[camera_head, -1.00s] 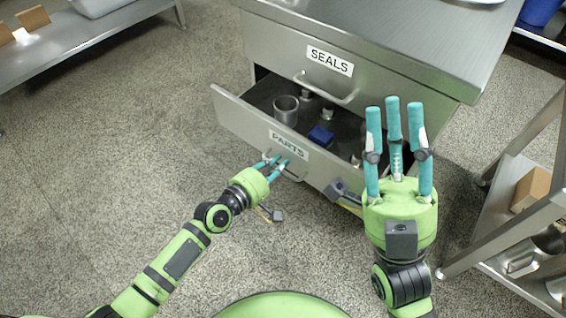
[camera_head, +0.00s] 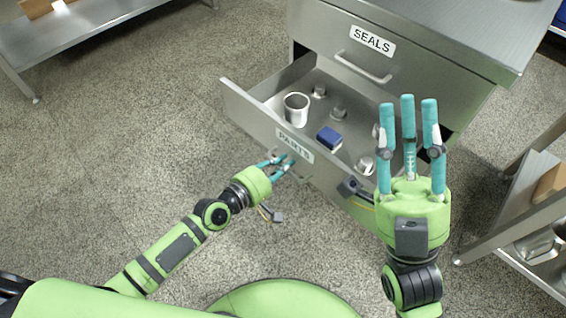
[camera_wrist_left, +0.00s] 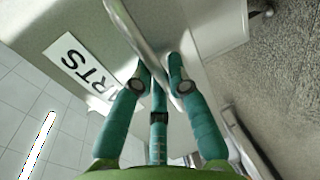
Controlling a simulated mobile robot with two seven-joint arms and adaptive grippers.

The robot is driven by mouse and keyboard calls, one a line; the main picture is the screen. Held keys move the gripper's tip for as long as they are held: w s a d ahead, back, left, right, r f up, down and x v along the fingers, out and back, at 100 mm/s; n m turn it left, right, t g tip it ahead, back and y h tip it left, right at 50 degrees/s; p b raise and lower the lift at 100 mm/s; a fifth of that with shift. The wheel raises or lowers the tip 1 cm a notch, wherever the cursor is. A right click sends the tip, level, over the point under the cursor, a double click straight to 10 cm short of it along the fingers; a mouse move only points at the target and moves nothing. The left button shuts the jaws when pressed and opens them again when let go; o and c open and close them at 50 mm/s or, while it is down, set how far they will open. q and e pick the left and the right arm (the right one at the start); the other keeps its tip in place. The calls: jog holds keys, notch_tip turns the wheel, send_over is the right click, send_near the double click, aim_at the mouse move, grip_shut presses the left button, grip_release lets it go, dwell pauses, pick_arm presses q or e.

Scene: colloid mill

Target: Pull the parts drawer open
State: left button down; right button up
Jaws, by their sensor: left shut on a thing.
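The parts drawer (camera_head: 250,114), with a PARTS label (camera_head: 294,145) on its front, stands pulled out from the steel cabinet. My left gripper (camera_head: 281,162) is shut on the drawer's handle (camera_head: 299,176). In the left wrist view the handle (camera_wrist_left: 142,40) runs between the teal fingers (camera_wrist_left: 160,85), beside the label (camera_wrist_left: 85,72). My right gripper (camera_head: 408,105) is open and empty, fingers pointing up, in front of the drawer's right end, which it partly hides.
The drawer holds a metal cup (camera_head: 296,108), a blue block (camera_head: 329,138) and several small metal parts. The SEALS drawer (camera_head: 385,75) above is shut. A steel shelf (camera_head: 510,205) stands at right, a bench (camera_head: 75,38) at far left. Floor at left is clear.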

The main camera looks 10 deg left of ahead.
pick_arm(q)
jog(key=c, duration=1.5)
grip_release()
jog(key=shift+o, duration=0.2)
jog(key=v, duration=1.2)
